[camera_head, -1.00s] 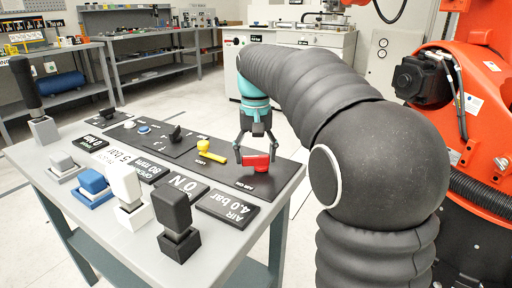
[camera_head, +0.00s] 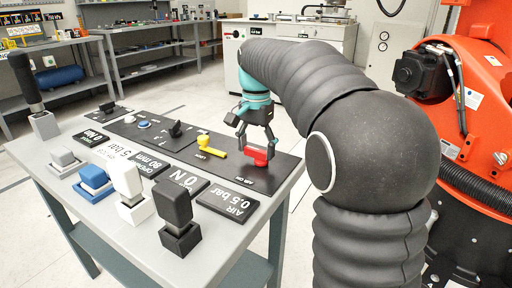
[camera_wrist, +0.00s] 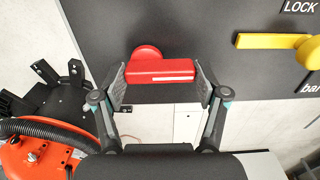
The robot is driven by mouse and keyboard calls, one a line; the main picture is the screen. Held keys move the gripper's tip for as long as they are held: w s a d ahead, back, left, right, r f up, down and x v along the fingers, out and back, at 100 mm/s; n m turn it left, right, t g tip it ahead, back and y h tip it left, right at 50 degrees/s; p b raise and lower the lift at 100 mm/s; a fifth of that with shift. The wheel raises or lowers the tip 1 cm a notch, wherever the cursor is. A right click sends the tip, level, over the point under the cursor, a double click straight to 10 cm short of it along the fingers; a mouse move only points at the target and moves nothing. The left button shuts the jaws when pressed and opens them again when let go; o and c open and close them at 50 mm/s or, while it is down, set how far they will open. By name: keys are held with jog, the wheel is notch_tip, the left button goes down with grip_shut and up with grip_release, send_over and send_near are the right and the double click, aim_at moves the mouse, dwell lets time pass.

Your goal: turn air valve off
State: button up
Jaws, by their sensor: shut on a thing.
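The red air valve handle (camera_head: 258,156) sits at the right end of the black control panel, beside an "AIR ON" label. In the wrist view the handle (camera_wrist: 162,70) lies crosswise between the two fingers, with its round hub at the upper left. My gripper (camera_head: 257,147) reaches down over the panel and is shut on the handle, a finger at each end of it. The wrist view also shows my gripper (camera_wrist: 161,87) on it.
A yellow lock lever (camera_head: 212,146) stands close left of the valve, and a black knob (camera_head: 175,129) is further left. Several blocks on stands, including a blue one (camera_head: 95,180), line the front of the grey table (camera_head: 150,250). An orange machine (camera_head: 475,130) stands at the right.

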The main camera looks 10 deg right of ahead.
aim_at(256, 149)
dwell(0.4)
jog(key=o, duration=1.2)
jog(key=shift+a, duration=0.1)
jog(key=shift+c, duration=0.2)
notch_tip(256, 149, up, 12)
